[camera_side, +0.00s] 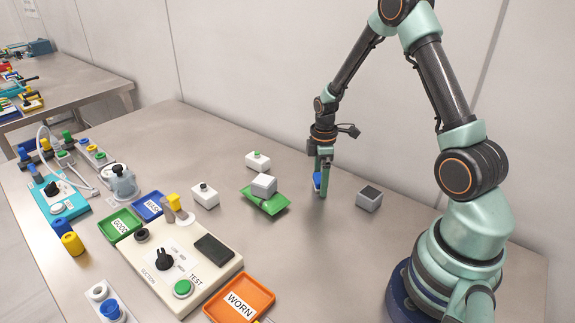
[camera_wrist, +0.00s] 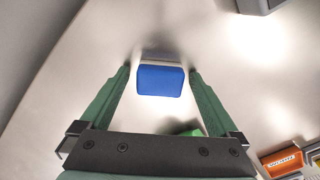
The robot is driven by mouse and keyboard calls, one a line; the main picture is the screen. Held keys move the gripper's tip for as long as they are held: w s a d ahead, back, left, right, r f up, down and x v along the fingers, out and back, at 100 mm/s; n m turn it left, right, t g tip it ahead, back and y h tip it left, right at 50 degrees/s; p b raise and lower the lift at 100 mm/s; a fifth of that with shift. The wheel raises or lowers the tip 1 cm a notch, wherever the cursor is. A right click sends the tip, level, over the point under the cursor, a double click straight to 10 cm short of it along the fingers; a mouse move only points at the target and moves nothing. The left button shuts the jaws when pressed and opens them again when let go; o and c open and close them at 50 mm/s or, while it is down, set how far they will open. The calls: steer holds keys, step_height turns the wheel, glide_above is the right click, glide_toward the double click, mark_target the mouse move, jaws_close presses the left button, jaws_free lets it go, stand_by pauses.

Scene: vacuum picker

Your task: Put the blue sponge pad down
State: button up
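The blue sponge pad (camera_wrist: 160,81) lies between the two green fingers of my gripper (camera_wrist: 161,70) in the wrist view, with a paler strip along its far edge. A narrow gap shows between the pad and each finger, so my gripper looks open around it. In the side view my gripper (camera_side: 322,188) points straight down with its tips at or close to the table. Only a bit of the blue pad (camera_side: 317,181) shows there, beside the fingers. I cannot tell whether the pad's whole underside touches the table.
A grey block (camera_side: 369,198) stands to the right of my gripper. The orange WORN tray (camera_side: 239,300) and the test panel (camera_side: 205,272) are nearer the camera. Table around my gripper is clear.

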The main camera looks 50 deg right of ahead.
steer(key=shift+r, duration=0.1)
step_height(320, 180, up, 12)
steer(key=s+a+r+m+t, duration=0.2)
steer(key=s+a+r+m, duration=0.2)
steer(key=a+r, duration=0.2)
steer(key=s+a+r+m+t, duration=0.3)
steer(key=s+a+r+m, duration=0.1)
steer(key=a, duration=0.6)
step_height(320, 180, up, 2)
steer(key=shift+s+a+r+m+t, duration=0.25)
steer(key=shift+m+t, duration=0.05)
steer(key=shift+m, duration=0.2)
